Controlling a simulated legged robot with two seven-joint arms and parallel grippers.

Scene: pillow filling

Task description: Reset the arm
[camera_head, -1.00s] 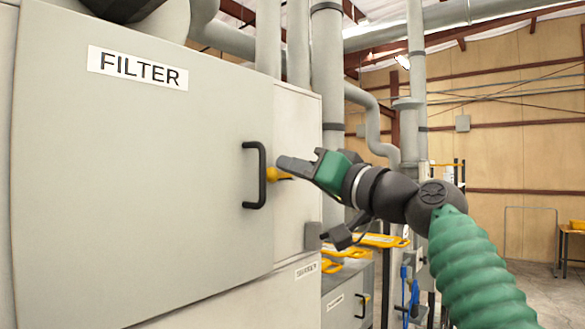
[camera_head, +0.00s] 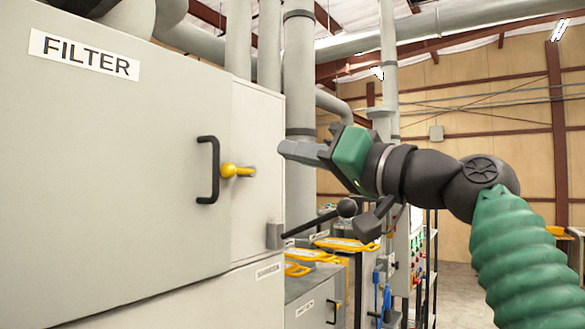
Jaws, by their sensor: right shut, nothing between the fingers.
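My right arm comes in from the right in a green ribbed sleeve. Its right gripper (camera_head: 292,149) has a green and black body and grey fingers. The fingers are shut and empty, pointing left at the cabinet. They are to the right of the black door handle (camera_head: 209,170) and the yellow knob (camera_head: 237,171), apart from both in the picture. The large grey cabinet door labelled FILTER (camera_head: 120,180) appears closed. My left gripper is not in view.
A black lever with a ball end (camera_head: 347,208) sticks out from the cabinet's lower right, below my gripper. Lower grey units (camera_head: 315,305) with yellow handles stand behind it. Vertical pipes (camera_head: 298,90) rise behind the gripper. Open floor shows at the lower right.

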